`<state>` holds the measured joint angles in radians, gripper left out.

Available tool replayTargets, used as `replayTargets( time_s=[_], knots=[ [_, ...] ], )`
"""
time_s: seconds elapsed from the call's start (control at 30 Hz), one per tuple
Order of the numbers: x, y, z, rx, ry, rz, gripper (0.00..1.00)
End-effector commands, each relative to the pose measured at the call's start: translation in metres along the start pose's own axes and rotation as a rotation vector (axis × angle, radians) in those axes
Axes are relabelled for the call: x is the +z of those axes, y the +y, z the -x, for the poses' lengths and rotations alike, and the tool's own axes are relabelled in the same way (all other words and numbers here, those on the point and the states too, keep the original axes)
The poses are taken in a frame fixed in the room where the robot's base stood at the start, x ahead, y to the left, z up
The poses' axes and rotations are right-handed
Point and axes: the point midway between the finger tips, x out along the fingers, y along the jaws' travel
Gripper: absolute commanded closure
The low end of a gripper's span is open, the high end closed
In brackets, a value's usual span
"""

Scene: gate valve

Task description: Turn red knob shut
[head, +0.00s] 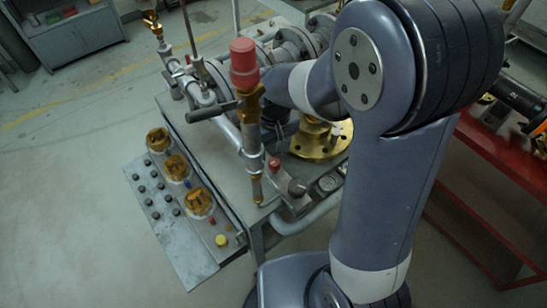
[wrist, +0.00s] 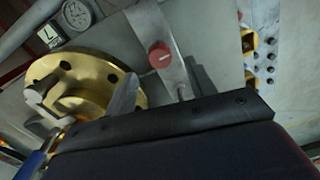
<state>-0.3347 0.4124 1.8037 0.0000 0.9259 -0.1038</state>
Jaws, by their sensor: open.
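A small round red knob (head: 274,163) sits on the narrow grey strip at the front of the bench. In the wrist view a round red knob (wrist: 160,55) with a pale line across its face shows on a grey strip, beyond the fingers. A larger red cap (head: 244,63) tops an upright brass valve in the head view. My gripper (wrist: 156,90) is open and empty, its fingers apart and not touching the red knob. In the head view it is mostly hidden behind my arm.
A brass flange (head: 318,143) with bolt holes lies beside the strip and also fills the wrist view's left (wrist: 75,65).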

Motion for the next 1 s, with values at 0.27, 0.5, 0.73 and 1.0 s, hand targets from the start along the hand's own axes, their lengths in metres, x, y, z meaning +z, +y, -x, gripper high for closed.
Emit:
replayTargets(
  time_s=[0.27, 0.5, 0.73, 1.0],
  knots=[
    [0.001, 0.0, -0.043, 0.0, -0.003, -0.001, 0.48],
    [0.0, 0.0, -0.052, 0.0, 0.0, -0.001, 0.48],
    [0.0, 0.0, -0.052, 0.0, 0.0, -0.001, 0.51],
    [0.0, 0.0, -0.052, 0.0, 0.0, -0.001, 0.73]
  ],
)
